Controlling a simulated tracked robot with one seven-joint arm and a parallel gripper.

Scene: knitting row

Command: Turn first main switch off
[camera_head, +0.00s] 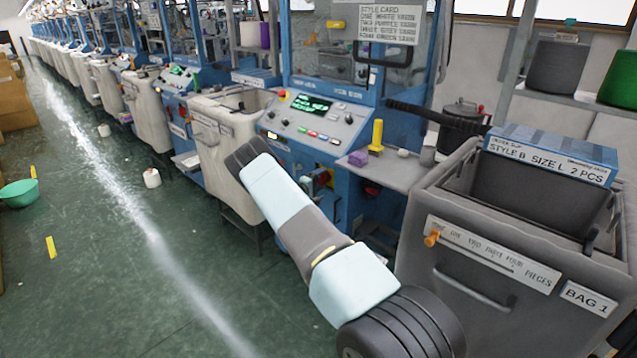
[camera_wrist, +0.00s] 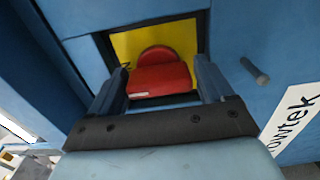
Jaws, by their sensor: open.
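In the wrist view a red rotary switch (camera_wrist: 162,77) sits on a yellow plate (camera_wrist: 127,45) inside a dark-edged recess in a blue panel. Its broad handle appears to lie crosswise. My gripper (camera_wrist: 162,84) is open, with one finger on each side of the red handle. I cannot tell whether the fingers touch it. In the head view a red and yellow switch (camera_head: 326,178) shows on the lower front of the nearest blue machine (camera_head: 345,95).
A small peg (camera_wrist: 255,71) sticks out right of the recess. A grey bin (camera_head: 462,297) stands at the right, and a beige bin (camera_head: 212,135) left of the machine. The green floor aisle at left is mostly clear.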

